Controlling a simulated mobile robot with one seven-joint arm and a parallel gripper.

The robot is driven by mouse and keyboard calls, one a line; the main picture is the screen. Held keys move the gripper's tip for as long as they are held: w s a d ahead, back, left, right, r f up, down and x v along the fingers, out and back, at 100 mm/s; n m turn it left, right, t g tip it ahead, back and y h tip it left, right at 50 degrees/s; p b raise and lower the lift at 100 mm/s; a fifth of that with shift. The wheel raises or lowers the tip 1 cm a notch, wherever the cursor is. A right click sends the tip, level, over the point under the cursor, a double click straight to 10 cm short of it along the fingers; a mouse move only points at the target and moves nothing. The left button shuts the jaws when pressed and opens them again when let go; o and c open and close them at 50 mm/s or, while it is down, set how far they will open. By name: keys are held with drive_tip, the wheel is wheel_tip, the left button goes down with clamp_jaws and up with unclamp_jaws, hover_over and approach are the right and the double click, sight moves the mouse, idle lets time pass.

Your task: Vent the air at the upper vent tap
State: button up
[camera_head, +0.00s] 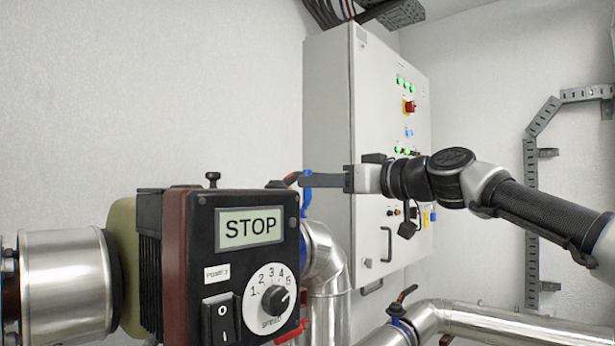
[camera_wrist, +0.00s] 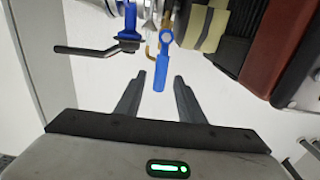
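In the wrist view a small blue tap handle (camera_wrist: 161,72) with a ring at its top hangs by a brass-coloured fitting (camera_wrist: 151,47); I take it for the vent tap. My gripper (camera_wrist: 160,78) is open, with one finger on each side of the blue handle in the picture and a gap on both sides. I cannot tell how deep the handle is between the fingers. In the head view my gripper (camera_head: 302,181) points left, behind the pump, its fingers overlapping in profile. The small blue handle is not clearly visible there.
A blue valve (camera_wrist: 128,28) with a dark lever (camera_wrist: 88,50) is close left of the fingers in the wrist view. The pump (camera_head: 240,265) reads STOP. A control cabinet (camera_head: 330,130) stands behind my arm. Silver pipes (camera_head: 327,260) run below.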

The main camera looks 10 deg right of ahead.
sight(307, 196)
drive_tip(key=shift+p+x, duration=0.3)
drive_tip(key=shift+x, duration=1.5)
clamp_jaws()
